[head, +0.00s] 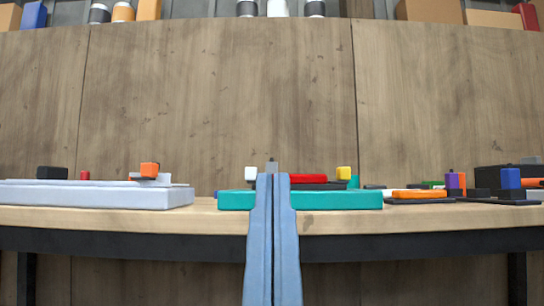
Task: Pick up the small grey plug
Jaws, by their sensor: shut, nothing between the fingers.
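A small grey block with a knob on top, which looks like the grey plug (272,166), stands upright at the middle of the teal tray (340,200). Its lower part is hidden behind my gripper (272,178). My gripper's two blue-grey fingers stand side by side in front of the tray, shut and empty, with their tips just below the visible top of the plug. I cannot tell the depth gap between the tips and the plug.
Near the plug are a white block (251,173), a red block (308,178) and a yellow block (343,173). A pale grey tray (100,197) lies left, with an orange block (150,169). Dark pads with coloured blocks lie right. A wooden panel (220,90) stands behind the table (400,216).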

